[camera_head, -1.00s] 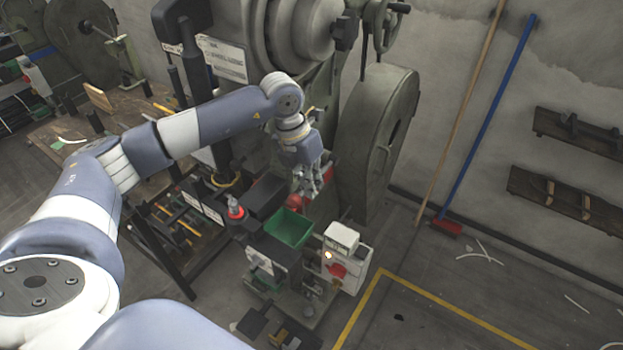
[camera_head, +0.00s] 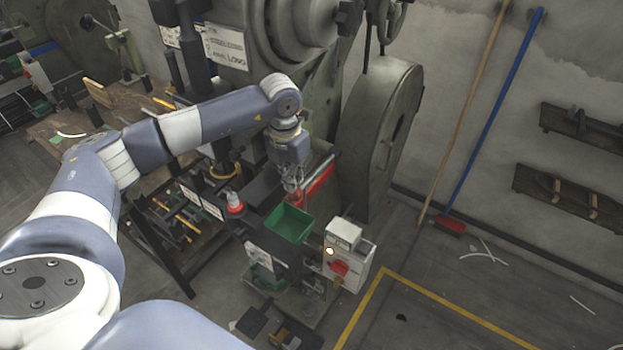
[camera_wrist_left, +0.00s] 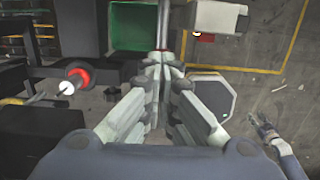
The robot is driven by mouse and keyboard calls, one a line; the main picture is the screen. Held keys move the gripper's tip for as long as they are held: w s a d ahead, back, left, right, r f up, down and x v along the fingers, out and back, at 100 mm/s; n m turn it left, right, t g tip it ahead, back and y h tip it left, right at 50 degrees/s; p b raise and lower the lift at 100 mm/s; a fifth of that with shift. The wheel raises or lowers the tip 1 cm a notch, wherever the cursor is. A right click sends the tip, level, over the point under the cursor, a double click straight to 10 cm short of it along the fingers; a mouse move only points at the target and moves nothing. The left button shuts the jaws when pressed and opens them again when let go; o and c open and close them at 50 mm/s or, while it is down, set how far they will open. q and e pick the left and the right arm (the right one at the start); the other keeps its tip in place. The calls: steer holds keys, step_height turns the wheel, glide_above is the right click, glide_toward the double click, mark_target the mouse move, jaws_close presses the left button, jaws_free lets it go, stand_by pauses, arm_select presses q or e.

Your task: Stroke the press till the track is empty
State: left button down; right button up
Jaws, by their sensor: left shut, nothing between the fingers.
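The large grey-green press (camera_head: 275,75) stands at the back centre, with its big wheel (camera_head: 380,125) on the right. My left gripper (camera_head: 292,192) points down in front of the press, just above and behind a green bin (camera_head: 289,224). It is shut and empty; in the left wrist view its fingertips (camera_wrist_left: 160,62) meet below the bin. A red bar-like part (camera_head: 318,184) shows right beside the fingers; I cannot tell if they touch. The track and its contents are hidden or too small to make out. What looks like my right gripper (camera_wrist_left: 266,130) hangs low in the left wrist view.
A white control box (camera_head: 347,262) with a lit lamp and red switch stands right of the bin. A red-and-white fitting (camera_head: 234,203) stands left. A workbench (camera_head: 95,120) is at the far left. A broom (camera_head: 490,125) leans on the wall. The right floor is mostly free.

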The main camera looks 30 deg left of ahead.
arm_select(q)
steer(key=shift+f, duration=0.25)
steer(key=shift+s+f+b, duration=0.15)
steer(key=shift+f+b, duration=0.6)
steer(key=shift+f, duration=0.2)
steer(key=shift+f+b, duration=0.5)
steer(key=shift+s+f+b, duration=0.1)
steer(key=shift+f+b, duration=0.25)
steer(key=shift+f, duration=0.05)
